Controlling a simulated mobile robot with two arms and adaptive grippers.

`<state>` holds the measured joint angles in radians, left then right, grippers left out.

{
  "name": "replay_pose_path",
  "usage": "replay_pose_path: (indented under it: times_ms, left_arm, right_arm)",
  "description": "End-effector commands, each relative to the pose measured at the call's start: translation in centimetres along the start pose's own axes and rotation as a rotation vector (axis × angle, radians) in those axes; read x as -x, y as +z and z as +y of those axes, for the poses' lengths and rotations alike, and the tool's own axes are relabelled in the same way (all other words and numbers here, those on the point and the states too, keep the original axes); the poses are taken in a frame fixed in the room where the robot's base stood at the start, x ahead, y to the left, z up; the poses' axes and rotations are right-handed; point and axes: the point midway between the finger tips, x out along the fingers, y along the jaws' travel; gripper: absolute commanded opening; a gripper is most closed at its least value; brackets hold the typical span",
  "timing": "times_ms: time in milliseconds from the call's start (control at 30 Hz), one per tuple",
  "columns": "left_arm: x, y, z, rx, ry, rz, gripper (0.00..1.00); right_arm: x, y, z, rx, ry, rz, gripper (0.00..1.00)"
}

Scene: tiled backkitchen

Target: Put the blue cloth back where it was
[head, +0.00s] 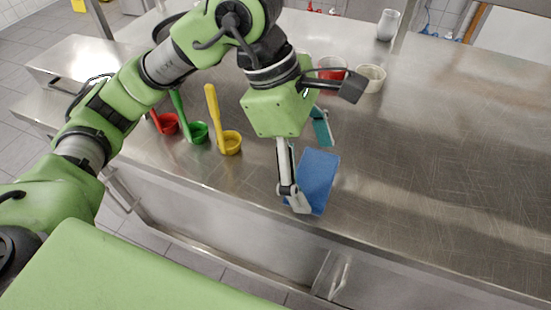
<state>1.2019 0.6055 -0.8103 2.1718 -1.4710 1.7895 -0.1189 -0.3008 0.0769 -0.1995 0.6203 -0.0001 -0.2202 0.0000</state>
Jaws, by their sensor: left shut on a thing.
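The blue cloth (319,176) shows as a flat, tilted rectangle near the front edge of the steel counter. My left gripper (299,201) reaches down from above and is shut on the cloth at its left, near side. Part of the cloth is behind the finger, and I cannot tell whether its lower edge touches the counter. My right gripper is not in view.
Red (169,123), green (198,133) and yellow (230,142) scoops stand left of the gripper. A teal item (322,127) is partly hidden behind it. A red container (331,70) and cream bowl (370,79) stand behind. The counter's right side is clear.

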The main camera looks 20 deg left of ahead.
Motion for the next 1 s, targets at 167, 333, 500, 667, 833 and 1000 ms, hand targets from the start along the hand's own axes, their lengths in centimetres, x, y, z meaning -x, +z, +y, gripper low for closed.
replay_pose_path:
  times_ms: [167, 333, 500, 667, 833, 1000]
  left_arm:
    - [-0.3, -3.9, 3.1, 0.011, -0.005, 0.002, 0.67]
    - [-1.9, -7.3, 5.4, 0.007, -0.006, 0.001, 0.67]
    - [-3.6, -9.6, 6.8, 0.003, -0.004, 0.002, 0.67]
    - [-4.3, -10.4, 7.4, 0.000, -0.002, 0.000, 0.67]
    - [-5.9, -11.7, 7.8, 0.001, -0.006, 0.002, 0.67]
    - [-7.5, -12.3, 7.8, -0.001, -0.003, 0.001, 0.67]
  right_arm:
    - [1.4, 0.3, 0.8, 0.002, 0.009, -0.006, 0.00]
    - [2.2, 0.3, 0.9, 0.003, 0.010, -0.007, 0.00]
    - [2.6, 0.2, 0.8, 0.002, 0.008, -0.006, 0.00]
    - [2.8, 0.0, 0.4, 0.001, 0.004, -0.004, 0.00]
    - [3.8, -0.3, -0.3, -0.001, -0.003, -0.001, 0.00]
    - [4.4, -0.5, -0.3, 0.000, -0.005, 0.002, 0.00]
